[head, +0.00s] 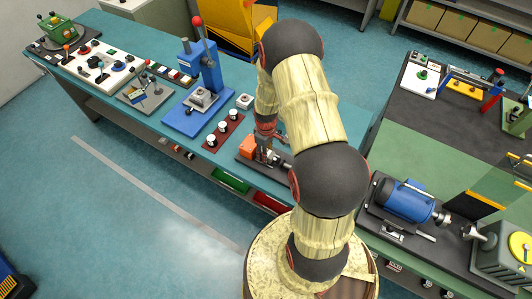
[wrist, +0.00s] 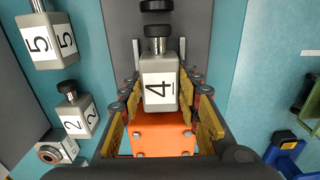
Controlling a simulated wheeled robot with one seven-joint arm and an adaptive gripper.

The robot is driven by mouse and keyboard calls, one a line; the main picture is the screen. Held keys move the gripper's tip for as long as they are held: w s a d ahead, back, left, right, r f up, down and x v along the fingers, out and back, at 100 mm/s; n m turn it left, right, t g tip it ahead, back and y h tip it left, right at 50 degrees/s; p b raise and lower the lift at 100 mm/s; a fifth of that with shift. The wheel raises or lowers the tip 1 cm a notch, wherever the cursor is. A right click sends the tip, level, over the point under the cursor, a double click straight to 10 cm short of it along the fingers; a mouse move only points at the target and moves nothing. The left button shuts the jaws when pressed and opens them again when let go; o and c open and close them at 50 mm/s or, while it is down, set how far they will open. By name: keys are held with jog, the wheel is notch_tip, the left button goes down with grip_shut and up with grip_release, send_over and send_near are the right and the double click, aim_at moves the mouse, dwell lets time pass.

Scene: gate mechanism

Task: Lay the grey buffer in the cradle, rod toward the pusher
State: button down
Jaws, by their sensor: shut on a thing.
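The grey buffer (wrist: 158,92) is a pale grey block marked 4, between my gripper's yellow-padded fingers (wrist: 154,112) in the wrist view. Its black-capped rod points up the picture, toward a dark round part (wrist: 157,5) in line with it, likely the pusher. My gripper is shut on the buffer, over a dark base (wrist: 208,40) with an orange block (wrist: 162,135) at the near end. Pale uprights flank the rod. I cannot tell whether the buffer touches the cradle. In the head view, my gripper (head: 267,145) is beside the orange block (head: 248,147), partly hidden by my arm.
Grey buffers marked 5 (wrist: 50,40) and 2 (wrist: 75,115) stand left of the base in the wrist view. A blue motor (head: 405,200) is right.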

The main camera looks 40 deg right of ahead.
jog(key=shift+f, duration=0.2)
jog(key=c, duration=1.4)
grip_release()
jog(key=shift+o, duration=0.5)
jog(key=shift+r, duration=0.15)
